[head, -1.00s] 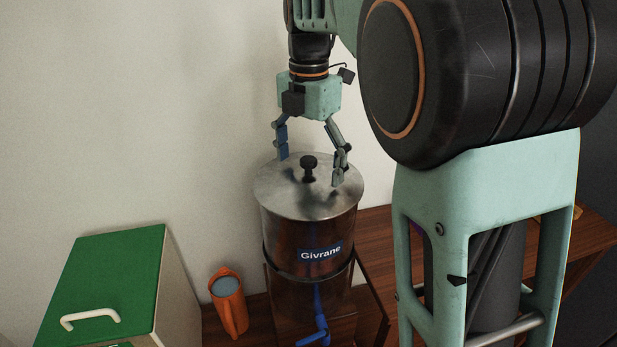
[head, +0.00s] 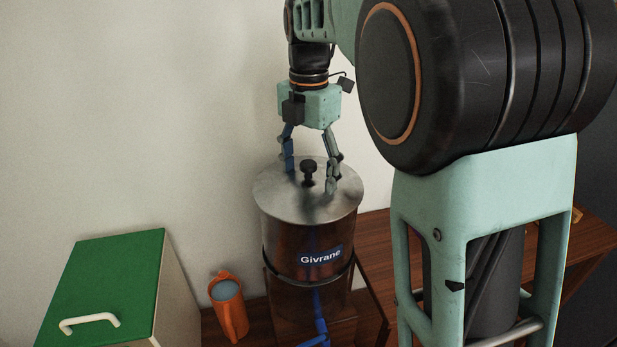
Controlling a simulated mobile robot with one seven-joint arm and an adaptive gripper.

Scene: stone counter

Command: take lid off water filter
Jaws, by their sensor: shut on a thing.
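The water filter (head: 308,235) is a tall dark metal cylinder labelled "Givrane", with a blue tap low on its front. Its round grey metal lid (head: 277,190) lies on top, with a small black knob (head: 308,168) at the centre. My gripper (head: 311,176) points down from above, with one finger on each side of the knob. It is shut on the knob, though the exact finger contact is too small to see. The lid looks level and seated on the filter's rim.
An orange mug (head: 229,310) with bluish contents stands left of the filter. A box with a green top (head: 110,275) and a white handle is at the lower left. A wooden surface (head: 375,225) extends to the right, and the pale wall (head: 130,120) is close behind.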

